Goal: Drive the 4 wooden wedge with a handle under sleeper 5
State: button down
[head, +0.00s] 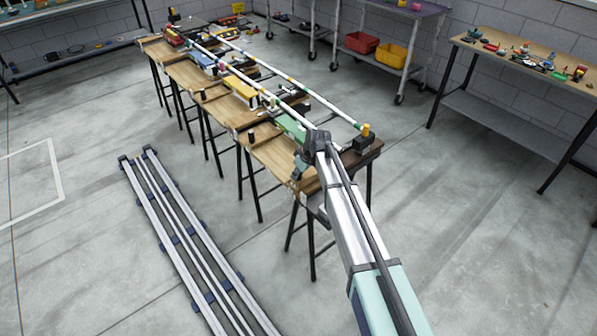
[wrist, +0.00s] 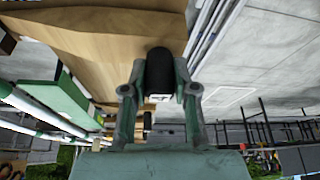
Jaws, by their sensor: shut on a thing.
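My gripper (wrist: 160,88) is shut on a black rounded handle (wrist: 160,68) in the wrist view. I take it as the handle of a wooden wedge; its wooden part cannot be told from the wooden tabletop (wrist: 85,40) behind it. A smaller black upright piece (wrist: 147,120) shows beyond, between the fingers. In the head view my gripper (head: 299,168) is at the near end of the table row, partly hidden by my arm. A green block (head: 290,127), perhaps a sleeper, lies under the white rails. Similar black handles (head: 251,136) stand on the boards. No sleeper numbers are readable.
White rails (head: 245,80) run along the joined tables. Spare rails (head: 185,240) lie on the floor at left. A cart and a side table (head: 500,57) stand right; the floor between is clear.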

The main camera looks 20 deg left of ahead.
aim_at(307, 171)
jog(key=shift+w+f, duration=0.1)
jog(key=shift+f, duration=0.2)
jog(key=shift+w+d, duration=0.4)
jog(key=shift+w, duration=0.4)
jog(key=shift+w+d, duration=0.45)
jog(key=shift+w, duration=0.3)
jog(key=shift+w+d, duration=0.4)
jog(key=shift+w, duration=0.4)
jog(key=shift+w+d+f+b, duration=0.1)
jog(key=shift+w+d, duration=0.75)
jog(key=shift+w, duration=0.8)
jog(key=shift+w+d+r+b, duration=0.15)
jog(key=shift+w+d, duration=0.7)
jog(key=shift+w, duration=0.75)
jog(key=shift+w+d+f+b, duration=0.15)
jog(key=shift+w+d, duration=0.7)
jog(key=shift+w, duration=0.8)
jog(key=c, duration=0.8)
grip_release()
jog(key=shift+w, duration=0.1)
jog(key=shift+d, duration=0.15)
